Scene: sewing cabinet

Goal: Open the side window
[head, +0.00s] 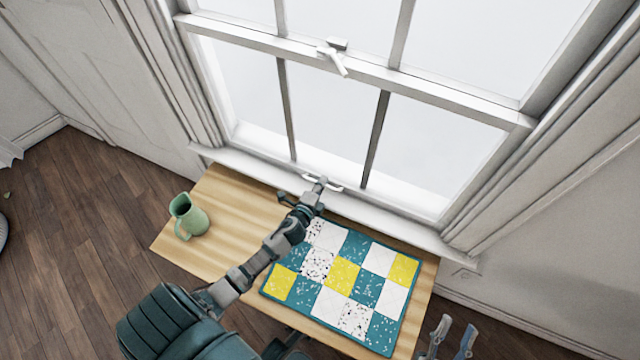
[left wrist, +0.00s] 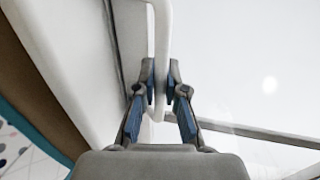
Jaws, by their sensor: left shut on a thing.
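The white-framed side window (head: 450,92) has an upper and a lower sash, with dark vertical bars in the lower panes. A latch with a small lever (head: 335,58) sits on the meeting rail. A white pull handle (head: 337,188) is on the bottom rail of the lower sash, just above the sill. My left gripper (head: 320,184) is at this handle. In the left wrist view its fingers (left wrist: 160,88) are shut on the white handle bar (left wrist: 161,50), one on each side. My right gripper (head: 453,338) is at the lower right, its two fingers apart and empty.
A wooden table (head: 225,190) stands below the sill. A green pitcher (head: 188,217) stands on its left end. A teal, white and yellow patchwork quilt (head: 342,275) lies flat under and beside my left arm. Wooden floor (head: 80,220) is clear at left.

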